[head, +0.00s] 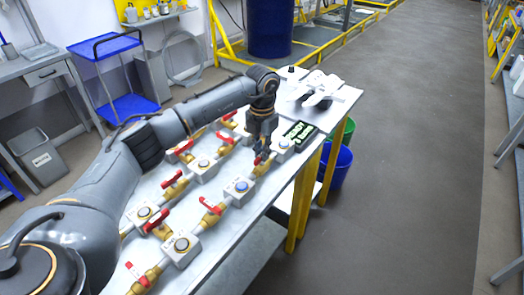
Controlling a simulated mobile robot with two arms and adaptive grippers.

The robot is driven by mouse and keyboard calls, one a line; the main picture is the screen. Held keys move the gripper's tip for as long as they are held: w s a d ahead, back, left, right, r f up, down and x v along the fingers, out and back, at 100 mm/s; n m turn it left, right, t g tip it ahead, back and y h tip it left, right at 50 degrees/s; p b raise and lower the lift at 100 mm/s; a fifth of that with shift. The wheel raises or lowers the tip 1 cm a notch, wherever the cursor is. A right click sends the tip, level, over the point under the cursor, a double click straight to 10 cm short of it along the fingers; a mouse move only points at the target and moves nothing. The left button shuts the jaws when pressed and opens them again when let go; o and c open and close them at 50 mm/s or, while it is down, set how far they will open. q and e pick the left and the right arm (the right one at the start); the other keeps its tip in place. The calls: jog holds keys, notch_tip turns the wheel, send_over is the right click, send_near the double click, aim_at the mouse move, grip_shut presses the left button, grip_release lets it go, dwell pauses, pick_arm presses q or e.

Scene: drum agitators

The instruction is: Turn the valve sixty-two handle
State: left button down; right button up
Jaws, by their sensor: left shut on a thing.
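My left gripper (262,155) reaches down over the far part of the valve table (235,222). It is shut on a red valve handle (257,161), which it partly hides. The handle belongs to a brass valve (262,168) beside a grey box with a round button (283,145). Several other brass valves with red handles stand in rows along pipes nearer to me, such as one red handle (210,206) and another (156,220). The labels are too small to read, so I cannot tell which valve is sixty-two. My right gripper is out of view.
A dark display box (300,133) and a white device (318,88) sit at the table's far end. Green and blue bins (336,166) stand beyond its right edge. A blue cart (130,106) is at left, a blue drum (270,28) behind. The right floor is clear.

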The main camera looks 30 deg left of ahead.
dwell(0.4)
pick_arm(q)
jog(key=c, duration=1.4)
grip_release()
notch_tip(320, 180, up, 12)
jog(key=shift+r, duration=0.1)
